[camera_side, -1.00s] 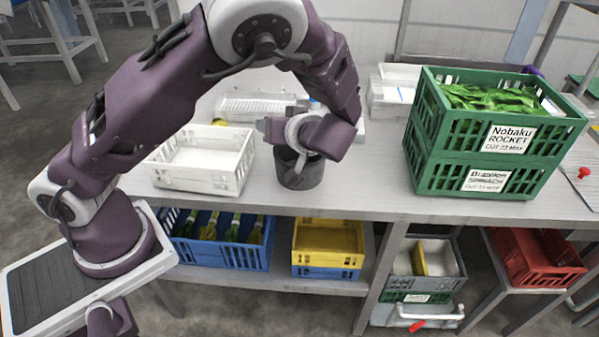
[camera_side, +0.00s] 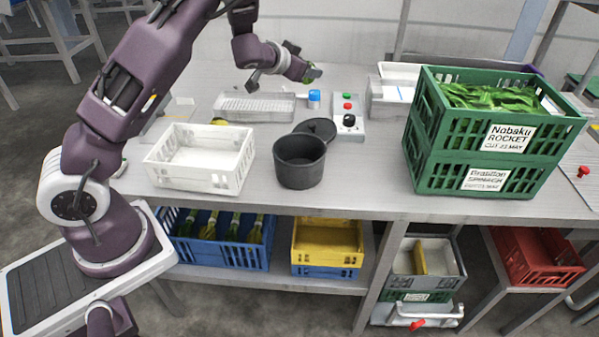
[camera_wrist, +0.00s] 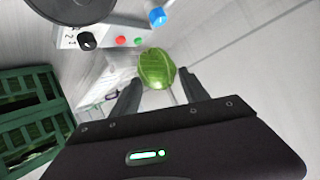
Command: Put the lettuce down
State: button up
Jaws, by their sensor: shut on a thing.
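The lettuce (camera_wrist: 157,68) is a small green head between the fingertips of my gripper (camera_wrist: 158,88) in the wrist view. My gripper is shut on it. In the side view my gripper (camera_side: 308,73) is over the back of the bench, behind the control box, and a bit of the green lettuce (camera_side: 316,71) shows at its tip. The lettuce appears held above the bench top, with the exact gap hard to tell.
A black pot (camera_side: 300,163) stands mid-bench, with a dark round disc (camera_side: 320,127) behind it. A white crate (camera_side: 200,180) is left, a ribbed tray (camera_side: 255,107) behind. The control box (camera_side: 348,122) and blue-capped item (camera_side: 314,98) are nearby. Green crates (camera_side: 480,185) stand right.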

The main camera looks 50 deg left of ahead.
jog(key=s+d+m+h, duration=0.1)
jog(key=d+m+h, duration=0.3)
jog(key=m+h, duration=0.1)
jog(key=s+d+m+h, duration=0.1)
jog(key=d+m+h, duration=0.1)
jog(key=h, duration=0.1)
jog(key=shift+s+d+r, duration=0.1)
jog(key=shift+s+r, duration=0.2)
jog(key=shift+s, duration=0.05)
jog(key=r+m+g+h, duration=0.1)
jog(key=m+g+h, duration=0.45)
jog(key=m, duration=0.25)
send_over(293, 139)
jog(key=s+d, duration=0.2)
jog(key=d, duration=0.2)
jog(key=shift+h, duration=0.55)
jog(key=f, duration=0.3)
jog(key=s+f, duration=0.1)
jog(key=f, duration=0.5)
jog(key=shift+s+d+f, duration=0.1)
jog(key=shift+s+f, duration=0.1)
jog(key=shift+f, duration=0.2)
jog(key=shift+f, duration=0.6)
jog(key=o, duration=1.4)
